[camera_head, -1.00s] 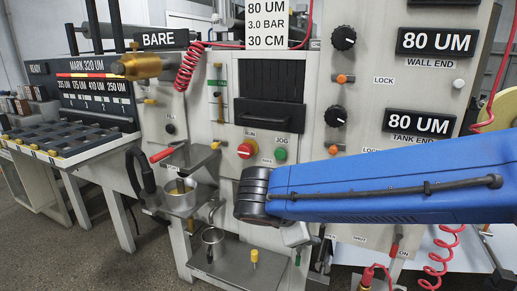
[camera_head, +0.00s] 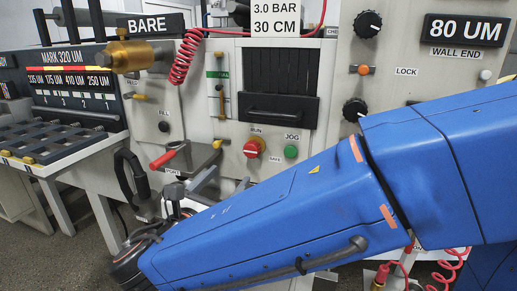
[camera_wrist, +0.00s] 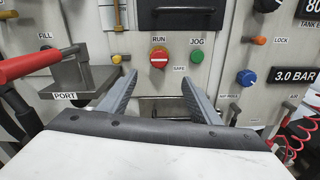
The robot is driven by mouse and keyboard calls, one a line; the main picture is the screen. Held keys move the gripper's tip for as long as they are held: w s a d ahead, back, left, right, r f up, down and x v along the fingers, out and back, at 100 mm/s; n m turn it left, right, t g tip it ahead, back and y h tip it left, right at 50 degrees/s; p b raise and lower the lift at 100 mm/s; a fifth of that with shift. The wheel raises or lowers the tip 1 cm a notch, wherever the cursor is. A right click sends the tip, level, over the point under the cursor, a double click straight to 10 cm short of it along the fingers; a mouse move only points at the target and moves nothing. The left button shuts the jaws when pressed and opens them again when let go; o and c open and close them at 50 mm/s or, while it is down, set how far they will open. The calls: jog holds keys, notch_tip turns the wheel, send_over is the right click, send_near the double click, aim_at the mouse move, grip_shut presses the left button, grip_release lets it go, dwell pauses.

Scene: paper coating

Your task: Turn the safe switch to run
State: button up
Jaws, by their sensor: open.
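The safe switch is a round red knob (camera_head: 251,149) with a pale pointer mark, on the grey machine panel. RUN is printed above it and SAFE at its lower right. It also shows in the wrist view (camera_wrist: 159,57), straight ahead between and beyond the fingertips. My gripper (camera_wrist: 155,80) is open and empty, with its two grey fingers spread and pointing toward the panel, apart from the knob. In the head view my blue arm crosses the lower right and the fingers are mostly hidden.
A green JOG button (camera_wrist: 196,58) sits right of the knob. A red-handled lever (camera_wrist: 30,65) and the PORT ledge (camera_wrist: 80,80) stand out at left. A dark louvred window (camera_head: 280,85) is above. Red coiled hoses (camera_head: 447,268) hang at lower right.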

aim_at(250, 151)
jog(key=x, duration=1.7)
jog(key=shift+w, duration=0.2)
jog(key=c, duration=1.1)
